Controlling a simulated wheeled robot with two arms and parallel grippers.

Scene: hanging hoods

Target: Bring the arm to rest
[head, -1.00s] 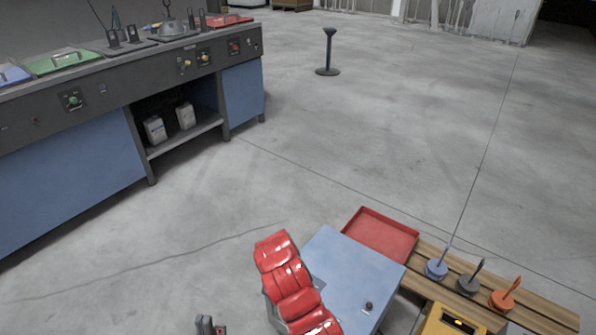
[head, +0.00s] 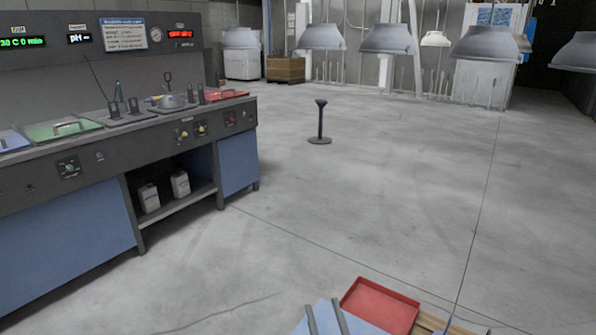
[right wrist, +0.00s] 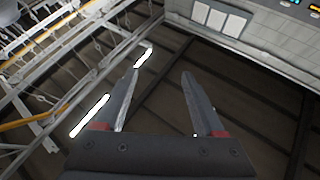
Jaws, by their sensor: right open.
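My right gripper (head: 326,318) shows at the bottom edge of the head view as two grey fingers, pointing up in front of a light blue surface (head: 372,328). In the right wrist view the same gripper (right wrist: 160,74) is open, with clear space between its fingers and nothing held. Behind the fingers that view shows a dark ceiling with beams. My left gripper is not in view.
A red tray (head: 380,305) lies near the bottom edge. A long workbench (head: 65,245) stands at left. A black post (head: 320,122) stands on open floor. Several grey hoods (head: 387,39) hang at the back.

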